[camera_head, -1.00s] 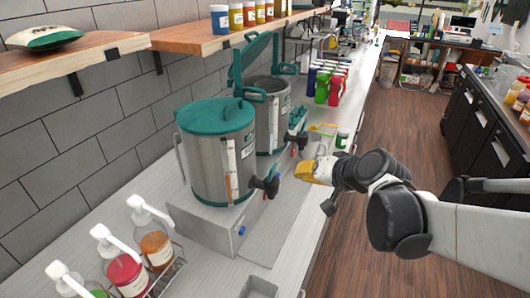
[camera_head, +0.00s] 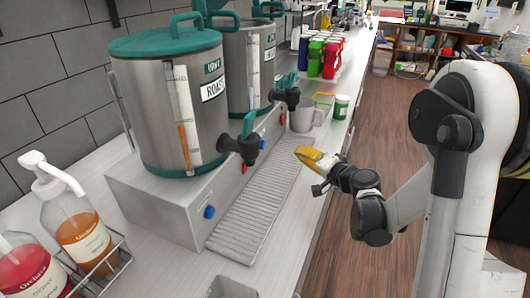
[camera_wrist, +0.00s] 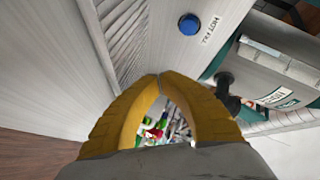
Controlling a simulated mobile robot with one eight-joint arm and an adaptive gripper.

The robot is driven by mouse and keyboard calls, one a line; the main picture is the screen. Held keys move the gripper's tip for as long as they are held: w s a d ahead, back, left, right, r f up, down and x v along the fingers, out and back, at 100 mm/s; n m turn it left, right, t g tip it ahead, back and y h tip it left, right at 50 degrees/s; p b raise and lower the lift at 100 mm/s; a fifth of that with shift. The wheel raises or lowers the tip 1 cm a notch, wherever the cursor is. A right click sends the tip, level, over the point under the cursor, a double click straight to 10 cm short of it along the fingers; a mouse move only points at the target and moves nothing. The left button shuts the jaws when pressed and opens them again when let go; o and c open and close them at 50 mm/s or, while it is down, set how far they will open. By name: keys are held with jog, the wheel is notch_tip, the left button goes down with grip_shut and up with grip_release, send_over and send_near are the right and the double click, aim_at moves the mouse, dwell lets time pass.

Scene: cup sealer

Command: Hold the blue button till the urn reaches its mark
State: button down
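The blue button (camera_head: 209,212) is on the front face of the grey base under the near urn. In the wrist view the blue button (camera_wrist: 189,24) is beside printed lettering, beyond my fingertips. The near urn (camera_head: 148,105) is steel with a teal lid, a black tap and a sight gauge (camera_head: 183,120) showing an orange column low down. A second urn (camera_head: 243,60) stands behind it. My gripper (camera_head: 302,153) has yellow fingers and hangs right of the drip tray, apart from the button. In the wrist view its fingertips (camera_wrist: 160,77) meet, with nothing between them.
A ribbed drip tray (camera_head: 262,200) lies in front of the base. A grey mug (camera_head: 303,116) stands beyond it. Syrup pump bottles (camera_head: 78,228) in a wire rack are at the near left. Red and green bottles (camera_head: 322,58) stand farther back. The floor on the right is clear.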

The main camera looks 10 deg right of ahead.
aim_at(263, 145)
dwell(0.3)
jog(key=shift+w+a, duration=0.35)
jog(key=shift+a, duration=0.2)
jog(key=w+a, duration=0.2)
jog(key=a, duration=0.1)
jog(key=w+a, duration=0.1)
jog(key=shift+w+a+p, duration=0.1)
jog(key=shift+a+p, duration=0.3)
jog(key=shift+w+a, duration=0.5)
jog(key=shift+a, duration=0.2)
jog(key=shift+w+a, duration=0.1)
jog(key=shift+a, duration=0.05)
dwell(0.3)
jog(key=shift+w+a, duration=0.1)
jog(key=shift+a, duration=0.1)
jog(key=shift+w+a+b, duration=0.35)
jog(key=shift+a, duration=0.15)
dwell(4.5)
